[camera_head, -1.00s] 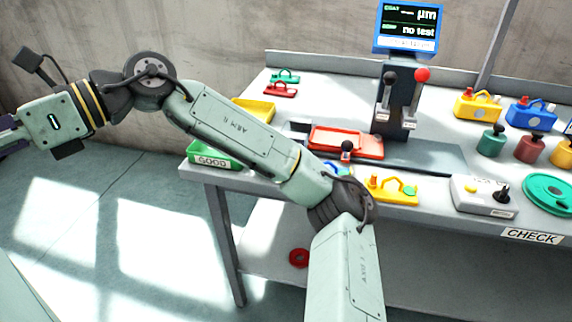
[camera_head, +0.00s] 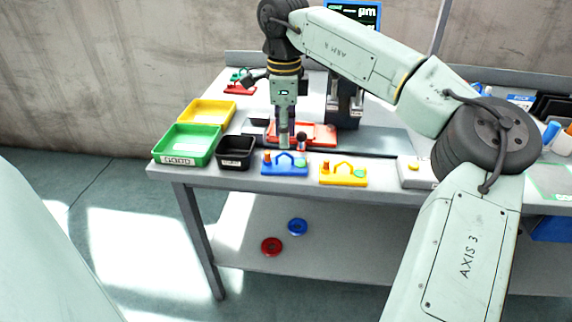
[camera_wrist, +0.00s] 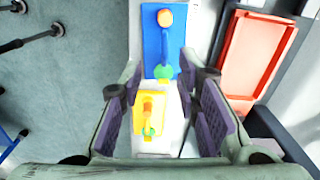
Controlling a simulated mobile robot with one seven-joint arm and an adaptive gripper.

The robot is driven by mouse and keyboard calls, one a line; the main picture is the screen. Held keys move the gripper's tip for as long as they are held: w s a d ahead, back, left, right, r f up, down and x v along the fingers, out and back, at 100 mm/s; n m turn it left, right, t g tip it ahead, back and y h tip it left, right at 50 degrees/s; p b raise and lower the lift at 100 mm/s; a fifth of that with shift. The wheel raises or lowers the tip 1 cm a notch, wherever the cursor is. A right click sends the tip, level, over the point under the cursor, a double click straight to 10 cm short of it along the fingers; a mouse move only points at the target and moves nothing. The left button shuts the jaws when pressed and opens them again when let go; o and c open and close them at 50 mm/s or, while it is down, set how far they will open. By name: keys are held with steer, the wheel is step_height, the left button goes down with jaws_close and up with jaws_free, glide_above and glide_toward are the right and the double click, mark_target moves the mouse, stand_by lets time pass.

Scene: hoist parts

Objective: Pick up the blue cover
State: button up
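A blue plate with an arched handle, an orange knob and a green knob, which I take for the blue cover (camera_head: 285,169), lies at the table's front edge. It also shows at the top of the wrist view (camera_wrist: 153,45). A similar yellow cover (camera_head: 343,174) lies just right of it; in the wrist view the yellow cover (camera_wrist: 143,101) appears between my fingers. My gripper (camera_head: 284,142) points down above the table close to the blue cover, holding nothing. In the wrist view my gripper (camera_wrist: 158,88) has its two purple-padded fingers wide apart.
A red tray (camera_head: 322,133) lies behind the blue cover. A black bin (camera_head: 235,152), a green GOOD bin (camera_head: 185,154) and a yellow tray (camera_head: 192,121) stand to the left. A display stand (camera_head: 343,105) rises behind. A pale box (camera_head: 414,171) sits right of the yellow cover.

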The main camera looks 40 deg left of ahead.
mark_target(284, 153)
steer(key=shift+w+a+f+p, duration=0.15)
steer(key=shift+f+p, duration=0.2)
steer(key=shift+f, duration=1.3)
steer(key=shift+a+f+p, duration=0.1)
steer(key=shift+f+p, duration=0.2)
steer(key=shift+f, duration=1.35)
jaws_close()
